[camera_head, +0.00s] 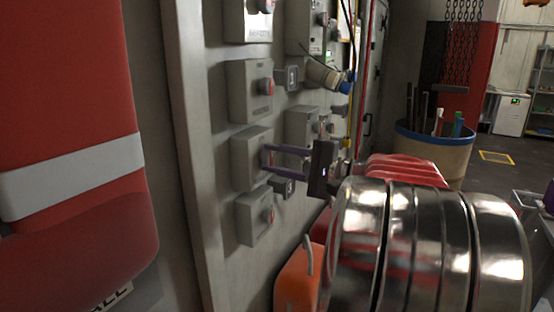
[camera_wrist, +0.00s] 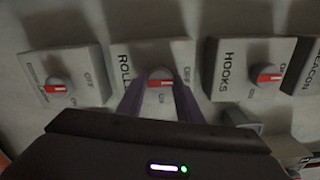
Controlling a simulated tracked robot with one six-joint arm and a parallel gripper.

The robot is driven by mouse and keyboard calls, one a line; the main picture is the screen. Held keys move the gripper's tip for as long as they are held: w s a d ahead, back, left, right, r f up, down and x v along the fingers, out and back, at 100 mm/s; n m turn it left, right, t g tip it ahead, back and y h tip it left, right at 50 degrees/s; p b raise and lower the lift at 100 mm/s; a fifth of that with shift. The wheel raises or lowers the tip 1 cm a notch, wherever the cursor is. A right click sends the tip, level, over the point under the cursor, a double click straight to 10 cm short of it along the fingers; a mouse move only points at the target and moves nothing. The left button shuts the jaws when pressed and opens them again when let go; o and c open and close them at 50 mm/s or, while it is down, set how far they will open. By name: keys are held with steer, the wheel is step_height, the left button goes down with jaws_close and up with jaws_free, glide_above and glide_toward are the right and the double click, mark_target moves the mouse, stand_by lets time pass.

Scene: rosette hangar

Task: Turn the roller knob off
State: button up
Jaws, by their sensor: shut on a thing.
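The roller knob (camera_wrist: 160,74) is round and grey with a red marked face. It sits on a grey box (camera_wrist: 185,50) lettered "ROLL...", with OFF and ON markings, on the wall panel. In the wrist view, my gripper (camera_wrist: 158,84) has one finger on each side of the knob and is shut on it. In the head view, my gripper (camera_head: 267,156) reaches left to the roller box (camera_head: 245,160); its fingers hide most of the knob there. The red mark looks about level in the wrist view; I cannot tell which marking it points to.
Similar knob boxes sit close on both sides: the hooks box (camera_wrist: 245,60) to the right and another box (camera_wrist: 75,65) to the left in the wrist view. A red padded object (camera_head: 70,110) fills the left of the head view. A bin (camera_head: 435,150) stands behind.

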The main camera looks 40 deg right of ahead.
steer(key=shift+f, duration=0.2)
steer(key=o, duration=1)
steer(key=shift+r, duration=0.1)
steer(key=shift+o, duration=0.2)
steer(key=shift+s, duration=0.1)
steer(key=v, duration=1.3)
steer(key=shift+s, duration=0.3)
steer(key=shift+d, duration=0.1)
